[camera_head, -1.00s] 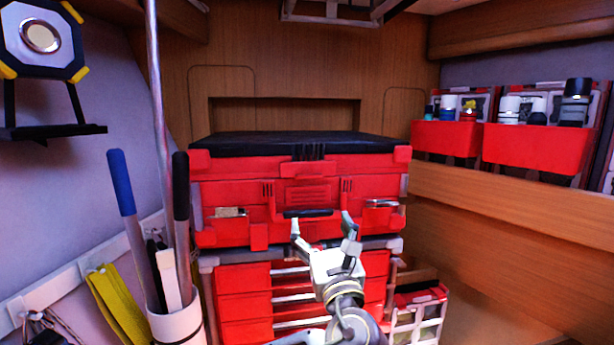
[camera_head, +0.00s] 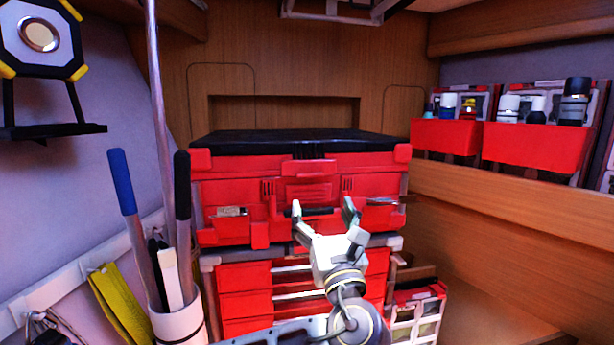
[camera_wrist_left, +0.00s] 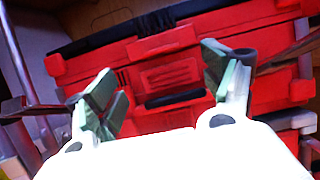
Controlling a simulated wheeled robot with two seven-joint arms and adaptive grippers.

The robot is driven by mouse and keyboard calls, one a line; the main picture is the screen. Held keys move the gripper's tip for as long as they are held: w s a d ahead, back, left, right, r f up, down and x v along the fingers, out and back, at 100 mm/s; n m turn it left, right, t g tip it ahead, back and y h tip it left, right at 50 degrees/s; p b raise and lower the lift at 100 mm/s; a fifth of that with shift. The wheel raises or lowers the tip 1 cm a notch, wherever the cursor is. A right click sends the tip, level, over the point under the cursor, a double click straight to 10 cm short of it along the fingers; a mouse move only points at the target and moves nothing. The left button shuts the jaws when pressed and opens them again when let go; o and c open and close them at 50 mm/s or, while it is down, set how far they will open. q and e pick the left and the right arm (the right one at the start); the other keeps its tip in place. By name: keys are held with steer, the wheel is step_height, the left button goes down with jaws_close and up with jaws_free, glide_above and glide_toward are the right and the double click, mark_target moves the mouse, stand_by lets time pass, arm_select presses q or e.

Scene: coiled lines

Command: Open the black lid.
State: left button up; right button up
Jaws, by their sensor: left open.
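The black lid (camera_head: 300,140) lies flat and closed on top of a red toolbox (camera_head: 240,190); its dark front edge also shows in the left wrist view (camera_wrist_left: 190,14). A black handle (camera_head: 308,212) sits at the middle of the box front, and it is seen in the left wrist view (camera_wrist_left: 175,98) too. My left gripper (camera_head: 322,208) is open and empty in front of the box, below the lid, with its fingers pointing up toward the handle area. In the left wrist view the open fingers (camera_wrist_left: 165,95) stand on either side of the handle. My right gripper is not in view.
Red drawers (camera_head: 245,290) stand under the box. A white holder (camera_head: 180,325) with long-handled tools and a tall metal pole (camera_head: 158,100) stands at the left. Red bins (camera_head: 535,148) with bottles sit on a ledge at the right.

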arm_select(q)
steer(key=p, duration=0.2)
glide_toward(310, 175)
steer(key=d+x, duration=0.1)
steer(key=x, duration=0.5)
steer(key=a+x, duration=0.1)
steer(key=x, duration=0.1)
steer(key=shift+p, duration=0.35)
steer(key=shift+w+a+r, duration=0.1)
steer(key=shift+w+r, duration=0.15)
steer(key=shift+w, duration=0.4)
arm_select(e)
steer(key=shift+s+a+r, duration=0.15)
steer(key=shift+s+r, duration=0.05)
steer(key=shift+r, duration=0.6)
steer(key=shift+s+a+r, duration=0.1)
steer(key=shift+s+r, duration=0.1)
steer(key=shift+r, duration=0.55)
arm_select(q)
steer(key=shift+c, duration=0.5)
